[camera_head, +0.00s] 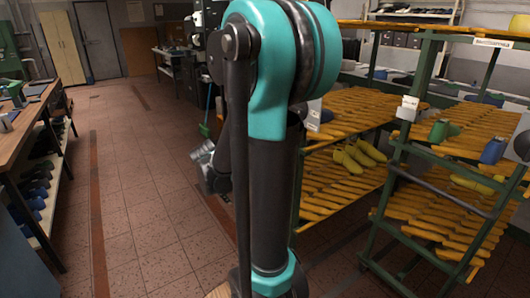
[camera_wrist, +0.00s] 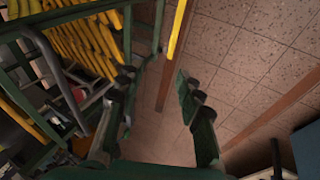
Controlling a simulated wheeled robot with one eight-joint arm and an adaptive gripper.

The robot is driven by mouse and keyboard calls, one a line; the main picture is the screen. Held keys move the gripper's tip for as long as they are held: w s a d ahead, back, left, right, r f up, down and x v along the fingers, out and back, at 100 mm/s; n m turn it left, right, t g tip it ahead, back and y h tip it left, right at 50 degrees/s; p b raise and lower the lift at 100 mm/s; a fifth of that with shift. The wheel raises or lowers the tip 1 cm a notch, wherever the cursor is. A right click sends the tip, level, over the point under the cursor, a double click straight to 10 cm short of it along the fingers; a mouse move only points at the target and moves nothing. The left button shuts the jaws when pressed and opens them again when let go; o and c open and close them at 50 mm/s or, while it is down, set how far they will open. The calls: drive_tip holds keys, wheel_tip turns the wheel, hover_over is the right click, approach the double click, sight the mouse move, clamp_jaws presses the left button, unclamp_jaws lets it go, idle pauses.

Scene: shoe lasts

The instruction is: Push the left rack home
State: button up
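A wooden bench (camera_head: 30,118) with shoes on its lower shelves runs along the left. The tiled floor (camera_head: 140,190) between bench and racks is clear. Green and blue items (camera_head: 442,130) sit on the right rack.

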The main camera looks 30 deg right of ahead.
drive_tip(key=w+d+g+h, duration=0.1)
drive_tip(key=w+d+h, duration=0.5)
drive_tip(key=w, duration=0.7)
drive_tip(key=w+d+g+h, duration=0.1)
drive_tip(key=w+d+h, duration=0.4)
drive_tip(key=w, duration=0.8)
drive_tip(key=x, duration=1.7)
drive_tip(key=shift+d+r, duration=0.3)
drive_tip(key=shift+d, duration=0.05)
clamp_jaws()
